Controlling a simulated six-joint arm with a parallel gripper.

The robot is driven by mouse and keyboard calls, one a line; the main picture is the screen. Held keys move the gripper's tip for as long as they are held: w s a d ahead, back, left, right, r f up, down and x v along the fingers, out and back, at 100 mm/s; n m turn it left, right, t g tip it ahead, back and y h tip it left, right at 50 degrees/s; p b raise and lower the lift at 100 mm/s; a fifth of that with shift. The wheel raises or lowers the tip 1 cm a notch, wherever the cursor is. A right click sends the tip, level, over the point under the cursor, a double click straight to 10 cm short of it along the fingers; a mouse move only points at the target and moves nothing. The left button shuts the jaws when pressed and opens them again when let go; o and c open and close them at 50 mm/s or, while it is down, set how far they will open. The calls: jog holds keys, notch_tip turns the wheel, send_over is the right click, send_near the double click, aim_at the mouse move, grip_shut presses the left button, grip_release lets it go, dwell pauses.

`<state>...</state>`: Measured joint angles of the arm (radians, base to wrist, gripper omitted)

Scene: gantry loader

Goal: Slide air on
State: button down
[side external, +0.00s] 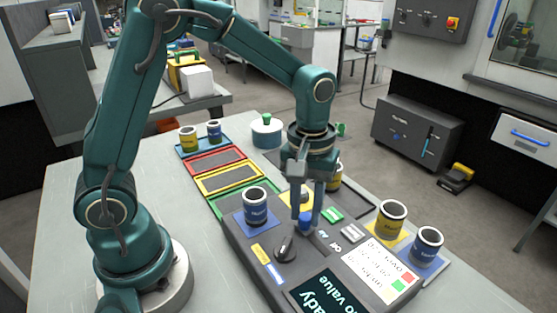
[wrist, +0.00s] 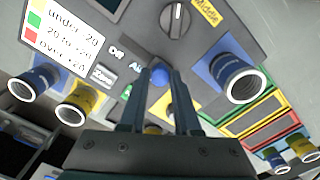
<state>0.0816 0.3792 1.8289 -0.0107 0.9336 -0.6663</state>
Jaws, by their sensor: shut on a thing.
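A grey control panel (side external: 285,268) lies on the table under my gripper. A blue knob (side external: 305,223) stands on it, beside small labels that seem to read "Air" and "Off". It also shows in the wrist view (wrist: 160,74), between the tips of my fingers. My gripper (side external: 305,216) points down and is shut on the blue knob; in the wrist view (wrist: 158,82) its two fingers lie on either side of it. The slot under the knob is hidden by the fingers, so I cannot tell its exact position.
A blue-labelled cup (side external: 256,208) stands left of my gripper, near a black dial (side external: 285,248). A yellow cup (side external: 391,221) and another blue cup (side external: 426,247) stand at the right. A dark screen (side external: 328,293) and a white legend card (side external: 379,268) are in front. Coloured trays (side external: 228,179) lie behind.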

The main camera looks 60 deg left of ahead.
aim_at(304, 215)
jog(key=shift+a, duration=0.25)
jog(key=c, duration=0.6)
grip_release()
jog(key=shift+r, duration=2.6)
jog(key=shift+r, duration=0.1)
jog(key=s+a+r+m+t, duration=0.1)
jog(key=s+r+t, duration=0.3)
jog(key=s+r, duration=0.25)
jog(key=s+f+m, duration=0.1)
jog(key=m, duration=0.1)
jog(key=s+f+m+t, duration=0.1)
jog(key=s+m, duration=0.1)
jog(key=s+a+f+m, duration=0.1)
jog(key=shift+s+m+t, duration=0.3)
jog(key=shift+s+m, duration=0.1)
